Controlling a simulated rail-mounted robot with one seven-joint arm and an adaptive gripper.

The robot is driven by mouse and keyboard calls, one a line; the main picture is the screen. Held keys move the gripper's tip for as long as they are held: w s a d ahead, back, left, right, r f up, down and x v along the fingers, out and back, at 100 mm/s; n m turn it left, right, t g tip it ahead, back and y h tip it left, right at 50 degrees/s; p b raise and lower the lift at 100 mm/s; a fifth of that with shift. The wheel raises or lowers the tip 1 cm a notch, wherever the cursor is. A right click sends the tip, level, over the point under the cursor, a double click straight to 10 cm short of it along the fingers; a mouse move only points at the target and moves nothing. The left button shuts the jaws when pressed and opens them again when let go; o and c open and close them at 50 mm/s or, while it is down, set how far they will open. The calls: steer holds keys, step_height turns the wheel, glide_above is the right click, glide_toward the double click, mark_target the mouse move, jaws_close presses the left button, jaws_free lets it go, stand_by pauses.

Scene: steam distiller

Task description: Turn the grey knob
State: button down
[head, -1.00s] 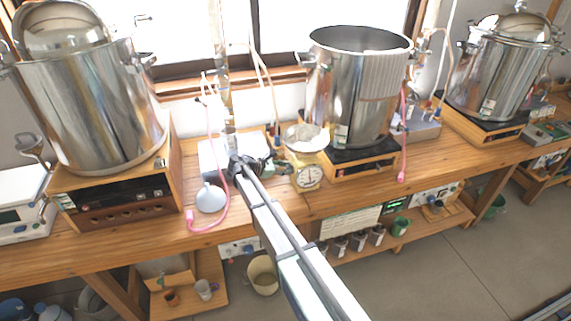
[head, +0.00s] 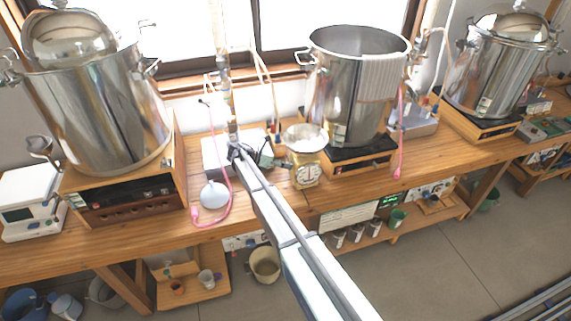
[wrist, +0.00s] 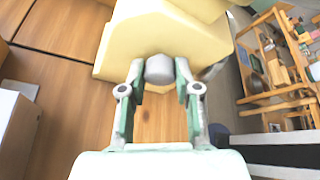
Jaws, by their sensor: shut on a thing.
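In the wrist view, the grey knob (wrist: 159,69) is a short round cylinder on the side of a yellow body. My gripper (wrist: 159,74) has one finger on each side of the knob and is shut on it. In the head view, the yellow dial scale (head: 307,172) with a pale pan stands on the bench; its body (wrist: 165,32) fills the top of the wrist view. My gripper (head: 266,156) is at the scale's left side in the head view. The knob cannot be made out there.
A white box (head: 215,153) is behind my arm. A large steel pot (head: 335,95) stands right of the scale. The wooden bench front (head: 320,200) is mostly clear.

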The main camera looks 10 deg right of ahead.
stand_by(0.4)
steer(key=c, duration=0.8)
jaws_free()
steer(key=v, duration=1.2)
steer(key=shift+w, duration=0.15)
